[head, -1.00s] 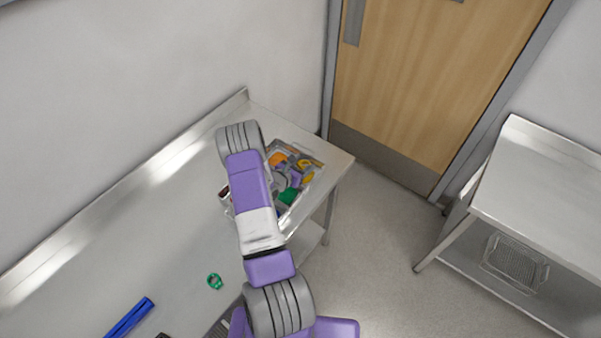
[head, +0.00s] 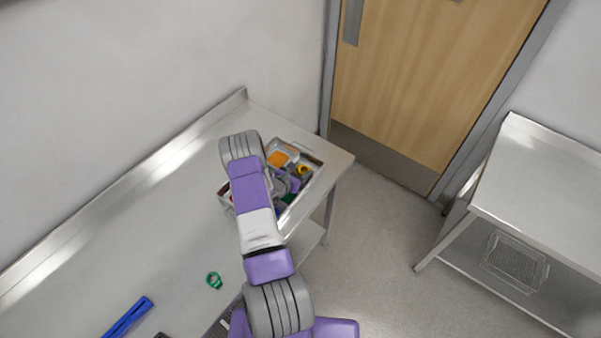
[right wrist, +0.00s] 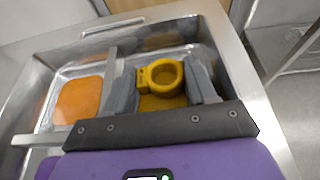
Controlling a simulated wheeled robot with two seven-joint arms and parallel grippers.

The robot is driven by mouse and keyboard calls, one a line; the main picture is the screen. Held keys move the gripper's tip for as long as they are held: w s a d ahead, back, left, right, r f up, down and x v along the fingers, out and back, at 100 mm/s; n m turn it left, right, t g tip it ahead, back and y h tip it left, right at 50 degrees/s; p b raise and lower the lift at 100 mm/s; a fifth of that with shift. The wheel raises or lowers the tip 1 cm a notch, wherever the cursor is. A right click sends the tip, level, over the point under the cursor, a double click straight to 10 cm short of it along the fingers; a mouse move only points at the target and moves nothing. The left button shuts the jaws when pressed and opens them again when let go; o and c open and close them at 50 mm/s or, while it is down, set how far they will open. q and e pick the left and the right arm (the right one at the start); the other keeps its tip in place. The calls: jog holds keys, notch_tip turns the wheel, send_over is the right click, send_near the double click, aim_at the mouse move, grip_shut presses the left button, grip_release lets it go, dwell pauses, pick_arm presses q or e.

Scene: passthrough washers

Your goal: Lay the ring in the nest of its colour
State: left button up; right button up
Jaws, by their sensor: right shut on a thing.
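My right gripper (right wrist: 163,82) is shut on a yellow ring (right wrist: 161,66), with a grey finger on each side of it. In the right wrist view the ring is over a yellow nest (right wrist: 158,103) in the metal tray; whether it touches the nest I cannot tell. An orange nest (right wrist: 80,100) lies to the left, past a divider. In the head view the yellow ring (head: 303,170) shows at the tray's right side, near the orange nest (head: 278,158). My right arm hides the tray's left part. My left gripper is not in view.
The tray (head: 313,157) stands at the far right end of the steel table (head: 130,230). A green ring (head: 214,280) and a blue bar (head: 128,317) lie nearer on the table. A wall runs behind; a second steel table (head: 540,190) stands at right.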

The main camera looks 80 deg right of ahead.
jog(key=shift+a+f, duration=0.4)
jog(key=shift+f, duration=0.3)
jog(key=o, duration=1)
jog(key=shift+w+f, duration=0.1)
jog(key=shift+r+p, duration=0.3)
jog(key=shift+p, duration=0.05)
jog(key=shift+r+p, duration=0.3)
jog(key=shift+p, duration=0.1)
jog(key=v, duration=1)
jog(key=shift+d+r, duration=0.2)
jog(key=shift+r, duration=0.1)
jog(key=shift+b+v, duration=0.3)
jog(key=shift+v, duration=0.55)
jog(key=shift+d+r, duration=0.1)
